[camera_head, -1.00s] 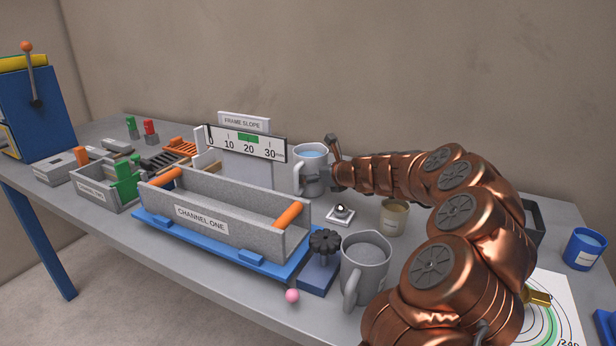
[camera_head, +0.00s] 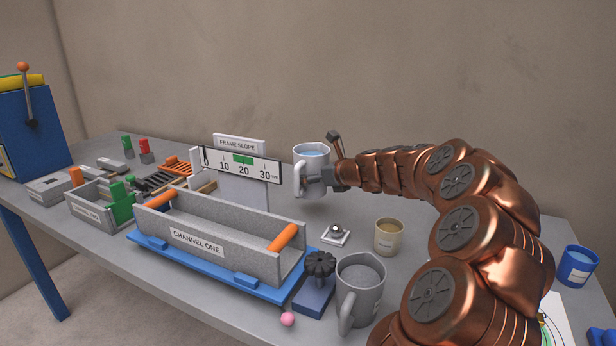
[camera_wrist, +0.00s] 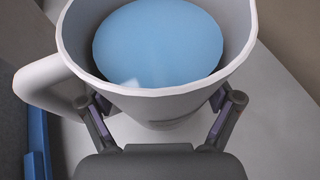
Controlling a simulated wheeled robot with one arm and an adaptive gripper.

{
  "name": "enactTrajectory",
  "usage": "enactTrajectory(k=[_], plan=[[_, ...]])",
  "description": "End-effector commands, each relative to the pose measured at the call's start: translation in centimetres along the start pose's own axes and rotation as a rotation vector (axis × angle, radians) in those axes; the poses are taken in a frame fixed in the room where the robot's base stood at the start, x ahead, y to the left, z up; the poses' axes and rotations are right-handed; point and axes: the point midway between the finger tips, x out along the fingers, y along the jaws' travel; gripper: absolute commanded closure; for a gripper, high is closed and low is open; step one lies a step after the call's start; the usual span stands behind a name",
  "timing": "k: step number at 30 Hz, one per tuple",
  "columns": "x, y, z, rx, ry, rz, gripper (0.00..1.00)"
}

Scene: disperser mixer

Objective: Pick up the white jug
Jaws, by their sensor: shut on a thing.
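The white jug (camera_head: 312,158) stands upright at the back of the table, right of the slope scale, with blue liquid inside. My gripper (camera_head: 318,178) is shut on its near side. In the wrist view the jug (camera_wrist: 160,103) fills the upper middle, with its handle on the left, and the fingers of my gripper (camera_wrist: 161,117) press on both sides of its body. The jug's base is mostly hidden in the wrist view, and I cannot tell whether it touches the table.
A grey jug (camera_head: 360,283) stands at the front, beside a black knob (camera_head: 320,263). The grey channel trough (camera_head: 215,238) on its blue base lies left. A beige cup (camera_head: 388,237) and a blue cup (camera_head: 577,266) stand right. A small pink ball (camera_head: 288,319) is at the front edge.

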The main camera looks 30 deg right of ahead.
Motion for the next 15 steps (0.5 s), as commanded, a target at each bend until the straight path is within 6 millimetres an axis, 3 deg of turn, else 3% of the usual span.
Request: enactTrajectory(k=[15], plan=[[-9.1, -0.1, -3.8, 0.003, -0.001, -0.002, 0.58]])
